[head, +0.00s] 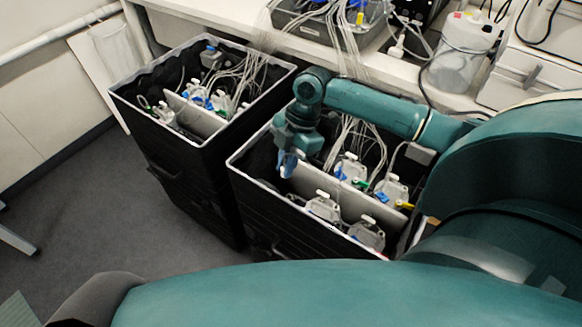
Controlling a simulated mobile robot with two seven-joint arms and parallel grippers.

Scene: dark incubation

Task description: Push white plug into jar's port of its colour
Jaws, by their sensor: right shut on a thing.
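My right gripper (289,164) points down over the left part of the right black box (246,213), beside the grey divider. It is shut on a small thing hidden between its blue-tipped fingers. Several pale jars stand in this box: two behind the divider, a back one (351,168) and a right one (391,188), and two in front, a left one (323,207) and a right one (367,236). Small blue, green and yellow parts show by the jars. I cannot make out the white plug or a white port. My left gripper is out of view.
The left black box (191,148) holds more jars and a bundle of clear tubes (243,78). Tubes also hang into the right box behind my wrist. A white bench (300,47) with a grey tray and a clear bottle (460,60) runs behind.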

